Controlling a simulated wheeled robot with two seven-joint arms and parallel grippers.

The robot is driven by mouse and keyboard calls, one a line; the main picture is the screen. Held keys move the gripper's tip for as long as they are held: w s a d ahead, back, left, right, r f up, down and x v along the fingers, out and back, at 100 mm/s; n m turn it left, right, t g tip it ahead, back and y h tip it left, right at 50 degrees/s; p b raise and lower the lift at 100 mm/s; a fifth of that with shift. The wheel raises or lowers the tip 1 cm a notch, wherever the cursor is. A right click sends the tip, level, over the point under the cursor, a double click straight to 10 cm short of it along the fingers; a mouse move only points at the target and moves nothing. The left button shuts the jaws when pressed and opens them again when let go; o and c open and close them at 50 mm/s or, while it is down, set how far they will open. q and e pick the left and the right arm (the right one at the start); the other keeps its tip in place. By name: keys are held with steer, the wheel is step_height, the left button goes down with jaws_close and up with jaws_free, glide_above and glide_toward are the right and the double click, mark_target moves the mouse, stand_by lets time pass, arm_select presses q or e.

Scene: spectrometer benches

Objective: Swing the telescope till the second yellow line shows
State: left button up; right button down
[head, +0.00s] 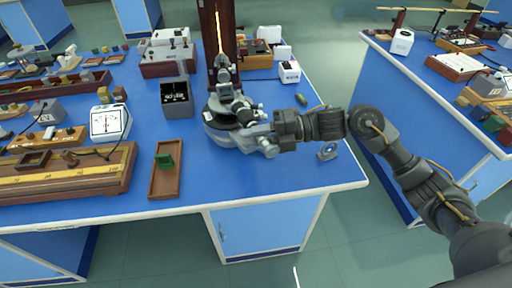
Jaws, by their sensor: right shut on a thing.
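The spectrometer (222,118) stands on the blue bench, with a round grey base and grey tubes on top. My right gripper (272,130) comes in from the right at its near right side. It is shut on a grey part there, which looks like the telescope (268,147); the fingers hide much of it. A tall brown lamp housing (207,40) with a glowing orange-yellow upright strip (219,30) stands behind the spectrometer. No separate yellow lines can be made out at this size. My left gripper is not in view.
A small grey piece with a blue round face (327,151) lies on the bench below my right arm. A wooden tray with a green block (164,160), a dark meter box (176,98) and a white dial meter (108,122) stand left. The bench's front middle is clear.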

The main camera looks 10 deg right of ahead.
steer(key=shift+d+f+g, duration=0.1)
steer(key=shift+d+g, duration=0.2)
steer(key=c, duration=1.3)
jaws_free()
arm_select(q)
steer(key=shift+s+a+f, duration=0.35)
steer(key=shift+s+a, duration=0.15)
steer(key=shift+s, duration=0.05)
arm_select(e)
steer(key=shift+o, duration=0.3)
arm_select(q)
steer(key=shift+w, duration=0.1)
